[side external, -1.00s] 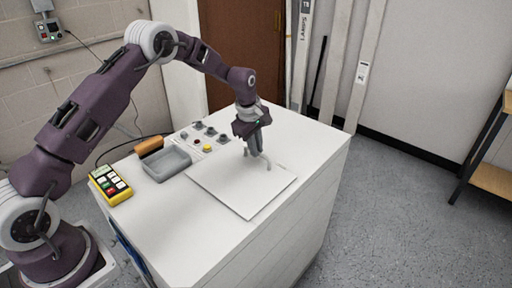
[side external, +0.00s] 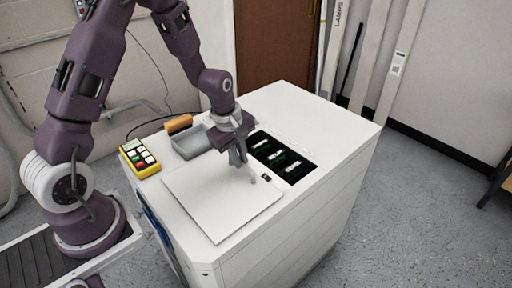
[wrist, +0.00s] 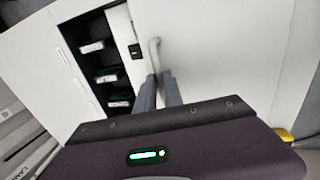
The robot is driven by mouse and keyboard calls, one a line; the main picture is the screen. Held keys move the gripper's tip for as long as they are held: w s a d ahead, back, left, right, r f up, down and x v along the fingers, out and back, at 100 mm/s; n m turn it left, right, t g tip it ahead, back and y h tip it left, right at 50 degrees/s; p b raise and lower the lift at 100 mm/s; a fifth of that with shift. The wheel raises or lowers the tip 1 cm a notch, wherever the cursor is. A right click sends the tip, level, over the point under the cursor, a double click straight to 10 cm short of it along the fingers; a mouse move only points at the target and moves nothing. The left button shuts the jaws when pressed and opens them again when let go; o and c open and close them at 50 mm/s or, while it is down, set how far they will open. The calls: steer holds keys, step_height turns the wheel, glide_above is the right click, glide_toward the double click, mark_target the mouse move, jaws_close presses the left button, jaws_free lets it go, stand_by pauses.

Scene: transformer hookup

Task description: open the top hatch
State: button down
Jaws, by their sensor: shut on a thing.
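The top hatch (side external: 215,205) is a flat white panel on top of the white cabinet. It lies flat, slid aside from a dark rectangular opening (side external: 270,146). Several pale-labelled parts show inside the opening, and in the wrist view too (wrist: 88,62). A bent grey handle (side external: 253,179) stands at the hatch's edge near the opening; its curved end shows in the wrist view (wrist: 153,45). My gripper (side external: 240,158) points down at the handle and is shut on it. In the wrist view my gripper's fingers (wrist: 160,90) hide the held part.
A grey tray (side external: 187,147), an orange-brown block (side external: 179,123) and a yellow keypad box (side external: 140,159) stand on the cabinet top, left of and behind the hatch. The cabinet top (side external: 330,115) right of the opening is clear.

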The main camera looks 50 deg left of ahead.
steer(key=shift+s, duration=1.1)
steer(key=c, duration=1.5)
jaws_free()
steer(key=r, duration=0.3)
steer(key=s+r, duration=0.1)
steer(key=r, duration=0.3)
steer(key=shift+s, duration=0.2)
steer(key=s+d+r+m+t, duration=0.1)
steer(key=s+d+r+m, duration=0.15)
steer(key=r+m, duration=0.2)
steer(key=s+d+r+m+t, duration=0.1)
steer(key=s+d+r+m, duration=0.15)
steer(key=r, duration=0.35)
steer(key=s+r+m, duration=0.2)
steer(key=s+m, duration=0.1)
steer(key=s, duration=0.1)
steer(key=s+d+r+m+t, duration=0.1)
steer(key=s+r+m, duration=0.1)
steer(key=s+m, duration=0.2)
steer(key=s+d+r+m, duration=0.1)
steer(key=s+r+m, duration=0.1)
steer(key=s+m, duration=0.2)
steer(key=shift+s, duration=1.05)
